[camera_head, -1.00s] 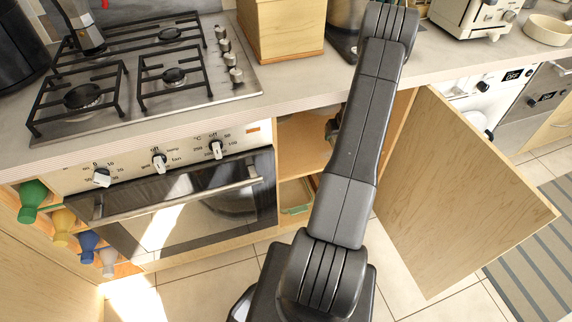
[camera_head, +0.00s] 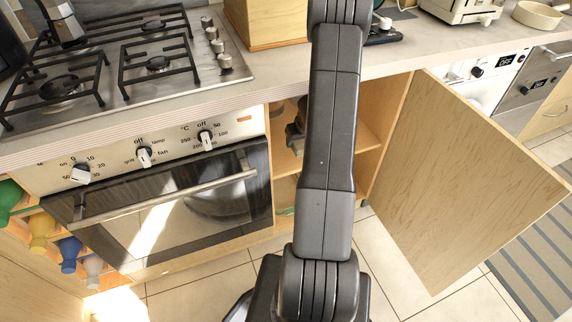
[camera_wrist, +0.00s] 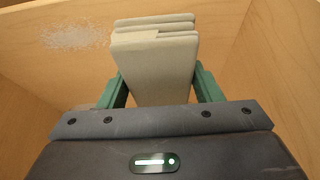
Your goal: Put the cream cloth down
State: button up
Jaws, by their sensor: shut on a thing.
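The cream cloth (camera_wrist: 155,65) is a folded, layered stack in the wrist view. My gripper (camera_wrist: 157,88) is shut on it, with a green finger on each side. The wrist view shows the cloth inside a wooden compartment with pale walls. Whether the cloth touches a surface cannot be told. In the head view, part of my gripper (camera_head: 294,138) shows in the open cupboard (camera_head: 370,135), left of my arm. My arm hides most of the cupboard's inside there, and the cloth cannot be made out.
The cupboard door (camera_head: 465,180) stands open to the right. The oven (camera_head: 165,200) is on the left, below the gas hob (camera_head: 115,65). The worktop (camera_head: 400,50) runs above the cupboard. A whitish speckled patch (camera_wrist: 75,37) is on the compartment's wall.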

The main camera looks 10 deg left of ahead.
aim_at(285, 161)
jog(key=s+a, duration=0.1)
jog(key=s+a+b, duration=0.1)
jog(key=a, duration=0.1)
jog(key=shift+s+a+f, duration=0.2)
jog(key=shift+a, duration=0.05)
jog(key=shift+s+a+f+b, duration=0.1)
jog(key=shift+f+b, duration=0.75)
jog(key=shift+b, duration=0.35)
notch_tip(285, 161, down, 4)
jog(key=b, duration=0.4)
jog(key=shift+f+b, duration=0.2)
jog(key=shift+b, duration=0.15)
jog(key=shift+f+b, duration=0.25)
jog(key=shift+b, duration=0.15)
jog(key=shift+a, duration=0.15)
jog(key=shift+s, duration=0.1)
jog(key=shift+f, duration=0.1)
